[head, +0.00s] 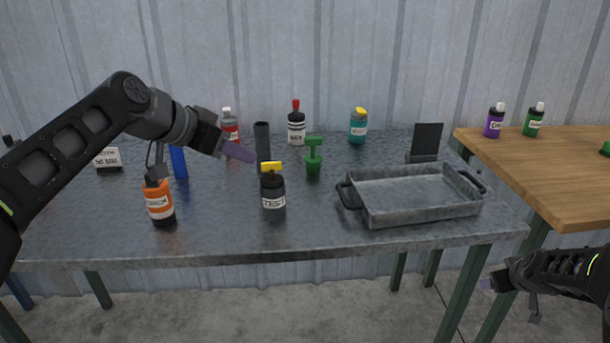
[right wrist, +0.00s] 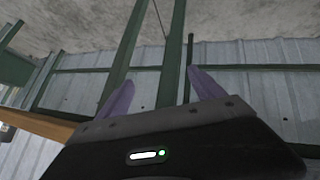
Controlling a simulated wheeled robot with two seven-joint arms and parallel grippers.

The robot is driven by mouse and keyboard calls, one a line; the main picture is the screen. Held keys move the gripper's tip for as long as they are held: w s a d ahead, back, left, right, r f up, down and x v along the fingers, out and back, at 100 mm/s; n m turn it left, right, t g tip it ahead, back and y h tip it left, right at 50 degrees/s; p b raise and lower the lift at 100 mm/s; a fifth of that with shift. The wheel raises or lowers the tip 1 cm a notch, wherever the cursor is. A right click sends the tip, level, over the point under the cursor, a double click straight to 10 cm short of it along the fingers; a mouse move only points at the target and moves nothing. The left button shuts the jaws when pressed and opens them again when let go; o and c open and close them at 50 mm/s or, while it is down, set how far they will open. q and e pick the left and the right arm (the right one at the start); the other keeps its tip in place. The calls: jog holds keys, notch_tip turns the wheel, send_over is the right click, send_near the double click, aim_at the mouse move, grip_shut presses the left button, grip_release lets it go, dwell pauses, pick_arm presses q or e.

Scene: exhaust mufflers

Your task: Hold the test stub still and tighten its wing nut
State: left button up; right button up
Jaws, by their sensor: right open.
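The test stub (head: 273,198) is a dark cylinder with a "TEST" label, upright near the front middle of the grey metal table in the head view. Its yellow wing nut (head: 271,167) sits on top. My left gripper (head: 240,152) is above the table, up and left of the stub and apart from it. Its purple finger points right and down; whether its jaws are apart cannot be made out. My right gripper (head: 487,284) is low at the right, below the table top and far from the stub. In the right wrist view its purple fingers (right wrist: 158,85) are spread with nothing between them.
A grey tray (head: 375,214) with handles stands right of the stub. A green object (head: 313,160) and a dark cylinder (head: 262,142) stand behind it. An orange bottle (head: 159,200) stands left. A wooden table (head: 540,165) is at the right.

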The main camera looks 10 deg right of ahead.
jog(key=s+d+r+t+h, duration=0.15)
jog(key=s+d+r, duration=0.25)
jog(key=d+r, duration=0.75)
jog(key=w+a+r+n, duration=0.1)
jog(key=w+a+r, duration=0.2)
jog(key=a, duration=0.1)
jog(key=w+a+r+n+t+y, duration=0.1)
jog(key=w+a+r, duration=0.1)
jog(key=w+a, duration=0.1)
jog(key=w+a+r, duration=0.3)
jog(key=w+a, duration=0.1)
jog(key=a, duration=0.1)
jog(key=shift+a+r+n+t+y, duration=0.25)
jog(key=shift+a+r+n, duration=0.05)
jog(key=shift+r+n, duration=0.1)
jog(key=w+a+r+n+t+y, duration=0.1)
jog(key=w+a+r, duration=0.25)
jog(key=a, duration=0.25)
jog(key=w+a+r+n+y, duration=0.1)
jog(key=w+a+r, duration=0.1)
jog(key=a+r, duration=0.3)
jog(key=m+y, duration=1.6)
jog(key=m, duration=1.5)
send_near(272, 170)
jog(key=w+a+r, duration=0.1)
jog(key=w+a, duration=0.1)
jog(key=shift+w+a, duration=0.1)
jog(key=shift+a, duration=0.05)
jog(key=shift+f, duration=0.15)
